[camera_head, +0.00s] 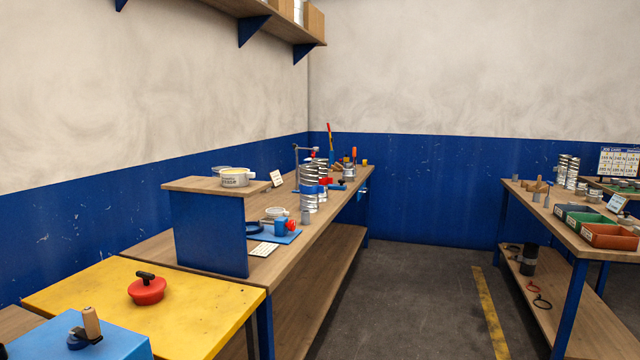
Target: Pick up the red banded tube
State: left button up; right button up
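Spiral metal tubes stand upright close together on the long wooden bench left of centre. The front tube (308,202) shows a blue band. Just behind it and to its right stands another tube (321,168), with a red patch (325,181) beside the front tube. I cannot tell whether that patch is a band on the tube or part of something next to it. More spiral tubes (563,168) stand on the right bench, too small to make out a band colour. Neither of my grippers is in view.
The wooden bench (190,245) carries a raised shelf (200,186) with a white pot (234,178), and a blue mat (286,238). A yellow table (200,305) holds a red lidded object (147,291). The floor (420,300) between the benches is clear. Bins (610,238) sit on the right bench.

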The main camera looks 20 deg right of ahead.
aim_at(325, 179)
jog(key=i+l+z, duration=0.25)
jog(key=i+l, duration=0.45)
